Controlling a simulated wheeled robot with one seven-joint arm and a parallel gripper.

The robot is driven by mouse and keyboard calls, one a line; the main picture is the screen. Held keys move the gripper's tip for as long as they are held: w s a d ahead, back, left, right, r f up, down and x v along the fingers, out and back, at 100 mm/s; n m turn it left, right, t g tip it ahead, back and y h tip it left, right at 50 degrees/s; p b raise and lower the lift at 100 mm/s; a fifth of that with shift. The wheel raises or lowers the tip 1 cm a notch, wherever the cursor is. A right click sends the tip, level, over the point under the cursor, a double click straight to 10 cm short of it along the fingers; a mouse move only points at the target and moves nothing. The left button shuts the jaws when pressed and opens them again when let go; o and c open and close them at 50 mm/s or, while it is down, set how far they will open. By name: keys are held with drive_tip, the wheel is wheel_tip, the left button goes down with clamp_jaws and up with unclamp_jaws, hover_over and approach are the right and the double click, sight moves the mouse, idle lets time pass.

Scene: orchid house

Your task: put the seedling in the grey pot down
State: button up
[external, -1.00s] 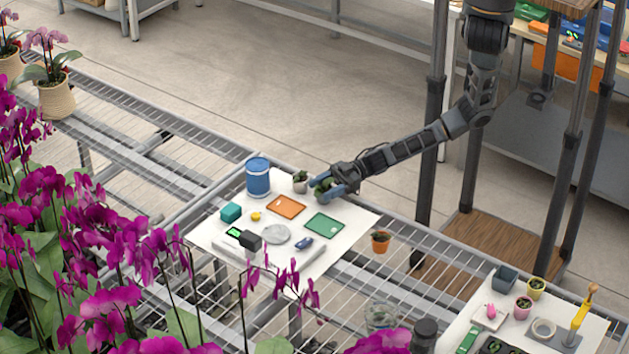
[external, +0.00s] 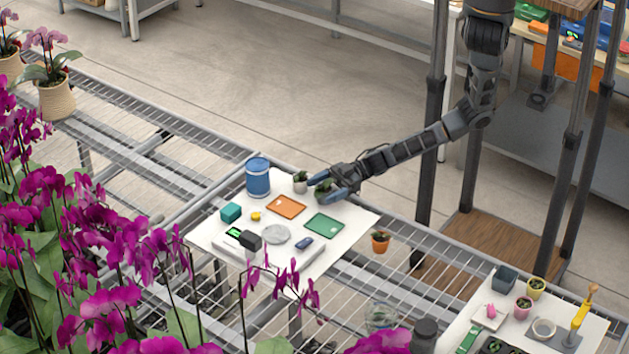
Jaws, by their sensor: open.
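My gripper (external: 319,188) is open above the white sheet (external: 350,209), near its back edge. A seedling with dark green leaves (external: 323,187) is between the spread fingers. Its pot is mostly hidden by the fingers, so its colour is hard to tell; it appears to stand on the sheet. A second small plant in a pale grey pot (external: 300,187) stands upright just left of the fingers, apart from the first plant.
A blue canister (external: 258,180), an orange tray (external: 287,207) and a green tray (external: 324,225) are close by on the sheet. A terracotta pot (external: 380,245) stands right of the sheet.

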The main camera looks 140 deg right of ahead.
drive_tip(key=b+v, duration=0.1)
drive_tip(key=v, duration=0.6)
drive_tip(key=shift+s+a+f+b, duration=0.1)
drive_tip(key=shift+s+b, duration=0.1)
drive_tip(key=shift+b, duration=0.15)
drive_tip(key=s+a+r+n+y, duration=0.1)
drive_tip(key=a+r, duration=0.3)
drive_tip(key=a, duration=0.6)
drive_tip(key=s+a+r+n+g+y, duration=0.1)
drive_tip(key=s+a+r+y, duration=0.1)
drive_tip(key=a, duration=0.8)
drive_tip(key=shift+s+a+r, duration=0.3)
drive_tip(key=shift+s+r, duration=0.6)
drive_tip(key=shift+s, duration=0.1)
drive_tip(key=shift+g+y, duration=0.8)
drive_tip(key=s+a+r, duration=0.1)
drive_tip(key=a+r, duration=0.2)
drive_tip(key=a, duration=0.1)
drive_tip(key=s+a+r, duration=0.1)
drive_tip(key=a+r, duration=0.2)
drive_tip(key=a, duration=0.1)
drive_tip(key=s+a+r, duration=0.1)
drive_tip(key=a+r, duration=0.2)
drive_tip(key=a, duration=0.1)
drive_tip(key=shift+r, duration=0.25)
